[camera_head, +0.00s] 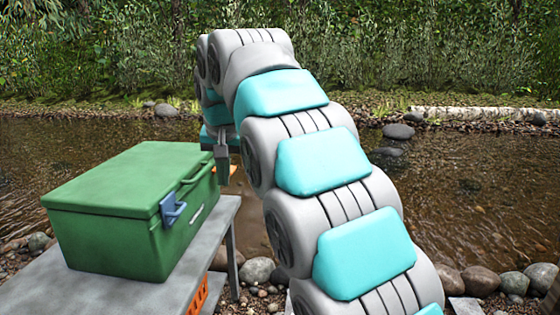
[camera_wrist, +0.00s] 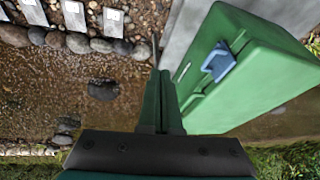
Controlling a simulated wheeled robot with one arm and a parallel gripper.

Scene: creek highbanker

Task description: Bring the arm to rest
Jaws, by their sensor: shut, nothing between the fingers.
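My arm rises from the lower right of the head view and bends over at the top, with its end hanging down on the far side. My gripper (camera_wrist: 159,78) shows in the wrist view with its fingers together and nothing between them. In the head view its end (camera_head: 222,158) hangs just right of a green case (camera_head: 125,220), partly hidden by my arm. The green case also fills the right of the wrist view (camera_wrist: 255,75), beside the fingers. Whether they touch is hard to tell.
The case is closed, has a blue latch (camera_head: 174,209) and stands on a grey table (camera_head: 90,292). A shallow creek (camera_head: 60,150) runs behind, edged with stones (camera_head: 258,270). A pale log (camera_head: 480,115) lies on the far bank. The air above the creek is open.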

